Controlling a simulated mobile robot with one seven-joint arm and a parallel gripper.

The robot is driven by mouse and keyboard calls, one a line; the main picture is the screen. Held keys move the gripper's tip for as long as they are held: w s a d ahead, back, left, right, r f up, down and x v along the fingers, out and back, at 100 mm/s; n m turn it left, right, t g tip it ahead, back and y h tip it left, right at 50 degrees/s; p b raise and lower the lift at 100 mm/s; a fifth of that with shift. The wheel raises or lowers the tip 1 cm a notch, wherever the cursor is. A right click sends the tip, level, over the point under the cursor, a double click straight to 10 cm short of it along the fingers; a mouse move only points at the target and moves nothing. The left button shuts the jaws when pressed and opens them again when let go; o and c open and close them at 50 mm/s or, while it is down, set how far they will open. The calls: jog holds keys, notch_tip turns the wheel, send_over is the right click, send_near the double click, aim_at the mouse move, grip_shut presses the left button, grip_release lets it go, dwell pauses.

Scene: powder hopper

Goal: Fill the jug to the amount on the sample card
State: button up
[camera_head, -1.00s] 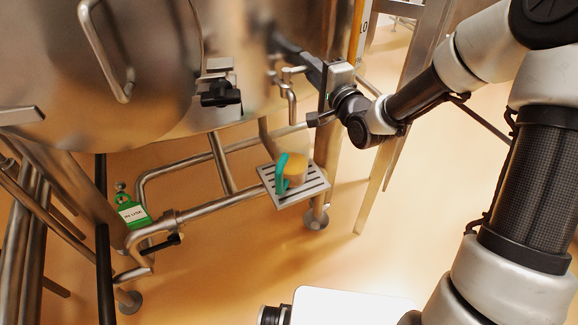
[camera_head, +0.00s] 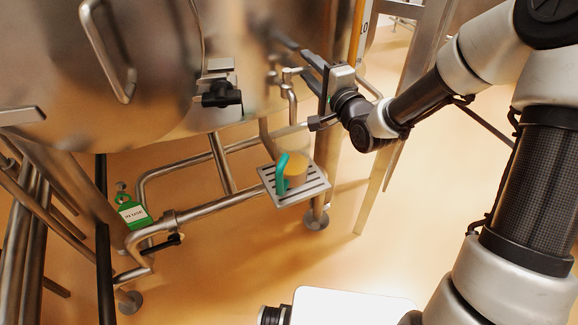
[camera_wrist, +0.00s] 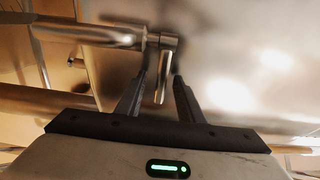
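The jug (camera_head: 294,174) stands on a slatted metal tray (camera_head: 275,190). It has a teal handle and looks orange-brown inside; I cannot read a fill level. A steel pipe fitting with a downturned end (camera_head: 290,88) is above the tray. My gripper (camera_head: 289,55) is up at this fitting, pointing left. In the wrist view my gripper (camera_wrist: 162,76) has its two dark fingers apart, with the short downturned steel part (camera_wrist: 164,70) showing between them; I cannot tell whether they touch it. No sample card can be made out.
A large steel vessel (camera_head: 60,100) with a bar handle fills the upper left. A black clamp knob (camera_head: 220,94) sits on its side. A green "IN USE" tag (camera_head: 132,212) hangs at the lower left pipes (camera_head: 195,212). Open floor (camera_head: 240,265) lies below the tray.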

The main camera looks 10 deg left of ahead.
jog(key=p+v, duration=0.1)
jog(key=v, duration=0.7)
jog(key=shift+d, duration=0.15)
